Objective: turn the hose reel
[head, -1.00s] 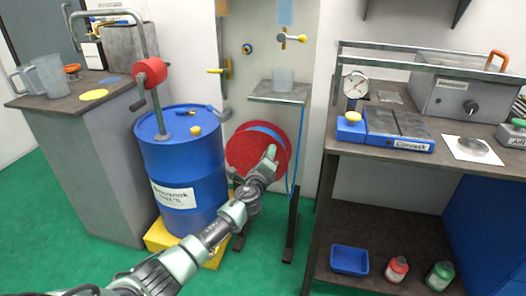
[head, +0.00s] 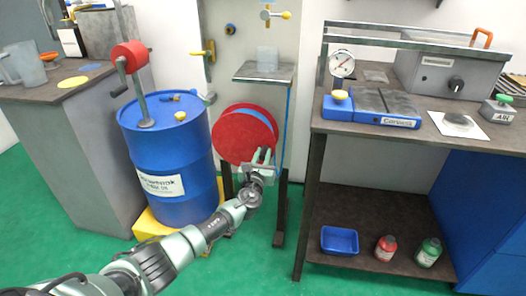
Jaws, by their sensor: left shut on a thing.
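The red hose reel (head: 232,137) with a blue hose wound on it is mounted low under a small shelf in the head view. My left gripper (head: 262,157) is at the lower right part of the reel's face. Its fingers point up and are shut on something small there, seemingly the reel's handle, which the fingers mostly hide. The blue hose (head: 283,130) hangs down at the right of the reel. My right gripper is not in view.
A blue drum (head: 170,150) with a red-handled pump stands on a yellow base left of the reel. The workbench (head: 318,150) with gauge and instruments is close on the right. A small shelf (head: 264,72) holding a clear cup is above the reel. Green floor is open in front.

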